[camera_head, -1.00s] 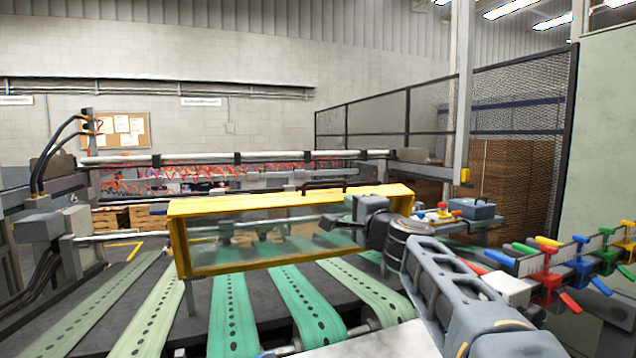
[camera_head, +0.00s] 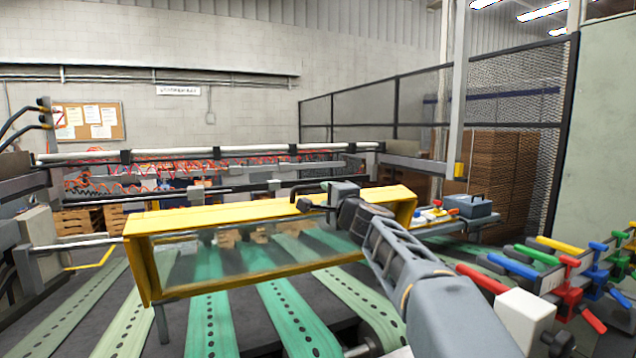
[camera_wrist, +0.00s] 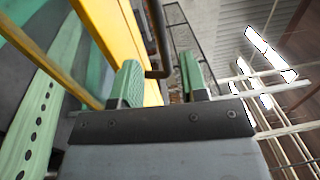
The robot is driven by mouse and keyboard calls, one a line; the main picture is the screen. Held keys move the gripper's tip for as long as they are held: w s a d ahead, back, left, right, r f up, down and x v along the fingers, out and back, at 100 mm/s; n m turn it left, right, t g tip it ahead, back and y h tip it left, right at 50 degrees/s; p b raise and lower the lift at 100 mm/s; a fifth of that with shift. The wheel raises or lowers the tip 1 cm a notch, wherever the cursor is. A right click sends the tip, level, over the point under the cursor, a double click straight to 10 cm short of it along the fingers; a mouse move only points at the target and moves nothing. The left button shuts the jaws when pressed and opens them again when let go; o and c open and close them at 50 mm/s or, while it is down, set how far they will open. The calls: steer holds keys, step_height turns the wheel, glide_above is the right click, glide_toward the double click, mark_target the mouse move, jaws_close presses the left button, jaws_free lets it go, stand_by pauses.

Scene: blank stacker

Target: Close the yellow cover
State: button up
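The yellow cover (camera_head: 205,218) is a long yellow frame with a clear front panel, standing above the green belts in the head view. Its yellow edge also shows in the wrist view (camera_wrist: 104,38). A dark bar handle (camera_head: 312,187) rises from its top edge. My gripper (camera_head: 312,204) is at this handle, above the cover's top edge. In the wrist view my gripper (camera_wrist: 160,82) has its two green-padded fingers apart. The bent end of the handle (camera_wrist: 158,72) shows between them, nearer the left finger. I cannot tell whether either finger touches it.
Several green belts (camera_head: 207,320) run below the cover. A side table with a grey-blue toolbox (camera_head: 467,206) is right of it. Coloured clamps (camera_head: 568,283) on a rack stand at the right, close to my arm. A mesh fence (camera_head: 500,110) stands behind.

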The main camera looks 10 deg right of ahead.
mark_target(318, 188)
steer(key=p+x, duration=0.2)
steer(key=x, duration=0.3)
steer(key=shift+w+a+r, duration=0.15)
steer(key=shift+w+r, duration=0.05)
steer(key=shift+w, duration=0.1)
steer(key=shift+p+x, duration=0.45)
steer(key=shift+x, duration=0.4)
steer(key=shift+f, duration=0.2)
jaws_close()
